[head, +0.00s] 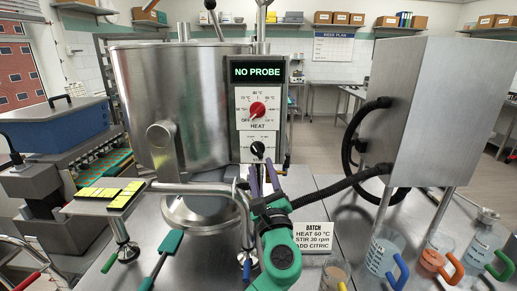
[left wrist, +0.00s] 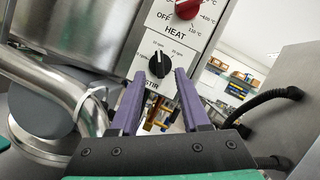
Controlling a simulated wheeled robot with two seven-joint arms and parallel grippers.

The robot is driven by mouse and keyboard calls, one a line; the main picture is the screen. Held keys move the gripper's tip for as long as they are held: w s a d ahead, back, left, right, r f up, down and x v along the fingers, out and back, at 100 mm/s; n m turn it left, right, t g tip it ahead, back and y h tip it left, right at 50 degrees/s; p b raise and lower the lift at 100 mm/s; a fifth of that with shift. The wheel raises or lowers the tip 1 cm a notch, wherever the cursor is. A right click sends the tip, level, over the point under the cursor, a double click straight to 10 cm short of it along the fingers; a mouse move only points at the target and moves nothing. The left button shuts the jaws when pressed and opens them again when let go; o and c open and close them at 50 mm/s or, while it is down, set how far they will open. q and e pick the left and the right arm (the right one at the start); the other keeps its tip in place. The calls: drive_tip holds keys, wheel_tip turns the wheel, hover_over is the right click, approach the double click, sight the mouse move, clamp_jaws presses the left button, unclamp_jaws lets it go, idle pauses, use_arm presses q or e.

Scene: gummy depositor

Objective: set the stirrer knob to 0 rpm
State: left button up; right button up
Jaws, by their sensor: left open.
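The black stirrer knob (head: 258,149) is on the white STIR panel of the control box (head: 262,110), below the red heat knob (head: 257,109). In the left wrist view the stirrer knob (left wrist: 159,65) lies just beyond and between the fingertips. Its exact setting is too small to read surely. My left gripper (head: 262,177) has purple fingers, points up at the panel and is open and empty. In the left wrist view its fingertips (left wrist: 160,78) straddle the lower part of the knob in the picture; contact cannot be told. My right gripper is not in view.
A steel kettle (head: 180,100) stands left of the control box, with a bent pipe (head: 200,188) near my left arm. A steel cabinet (head: 415,110) with a black hose stands right. A batch card (head: 312,237) and colour-handled jugs (head: 385,250) are on the bench.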

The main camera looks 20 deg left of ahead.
sight(258, 153)
use_arm(q)
drive_tip(key=x, duration=0.2)
drive_tip(key=p+x, duration=0.1)
drive_tip(key=x, duration=0.2)
drive_tip(key=shift+w+a+f, duration=0.1)
drive_tip(key=shift+w+f, duration=0.05)
drive_tip(key=shift+w, duration=0.15)
drive_tip(key=shift+c, duration=1.2)
clamp_jaws()
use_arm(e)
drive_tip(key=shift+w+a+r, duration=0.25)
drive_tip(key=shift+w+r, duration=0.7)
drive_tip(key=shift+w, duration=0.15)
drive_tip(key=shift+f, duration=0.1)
